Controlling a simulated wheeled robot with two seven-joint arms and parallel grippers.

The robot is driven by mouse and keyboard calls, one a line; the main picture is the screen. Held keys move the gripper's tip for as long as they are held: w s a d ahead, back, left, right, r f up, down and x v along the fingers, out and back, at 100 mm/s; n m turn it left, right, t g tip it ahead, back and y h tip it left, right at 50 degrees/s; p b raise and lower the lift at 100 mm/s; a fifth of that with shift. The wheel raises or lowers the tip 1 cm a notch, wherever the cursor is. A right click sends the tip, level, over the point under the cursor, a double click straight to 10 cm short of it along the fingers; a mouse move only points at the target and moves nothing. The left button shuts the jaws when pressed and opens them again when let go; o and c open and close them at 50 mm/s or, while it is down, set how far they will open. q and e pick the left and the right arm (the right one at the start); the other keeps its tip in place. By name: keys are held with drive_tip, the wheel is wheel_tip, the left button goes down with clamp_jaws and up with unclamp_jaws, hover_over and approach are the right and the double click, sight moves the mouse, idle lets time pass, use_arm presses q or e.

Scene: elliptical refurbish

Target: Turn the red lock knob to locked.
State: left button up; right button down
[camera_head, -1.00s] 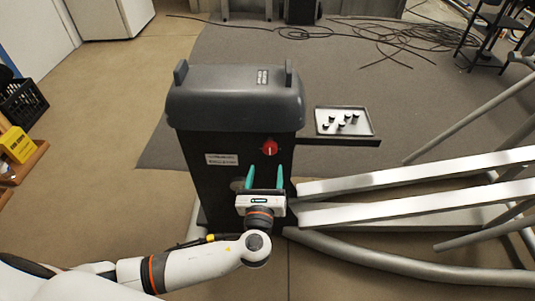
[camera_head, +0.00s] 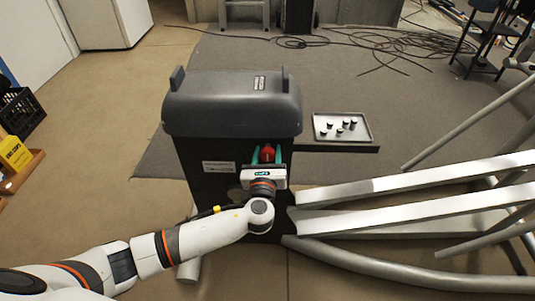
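The red lock knob (camera_head: 267,153) is on the upper front of the dark cabinet (camera_head: 202,150), under its rounded grey top. My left gripper (camera_head: 267,156) reaches up to it with two green fingers apart, one on each side of the knob. I cannot tell whether the fingers touch the knob. The gripper's white body hides the panel just below the knob, and the knob's pointer mark cannot be read. My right gripper is not in view.
A tray (camera_head: 342,127) with several small dark pieces sits on a shelf at the cabinet's right. Pale metal beams (camera_head: 420,175) lie to the right, close to my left wrist. Cables (camera_head: 385,42) lie on the mat behind. Floor at left is mostly clear.

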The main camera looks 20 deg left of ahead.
use_arm(q)
drive_tip(key=c, duration=0.6)
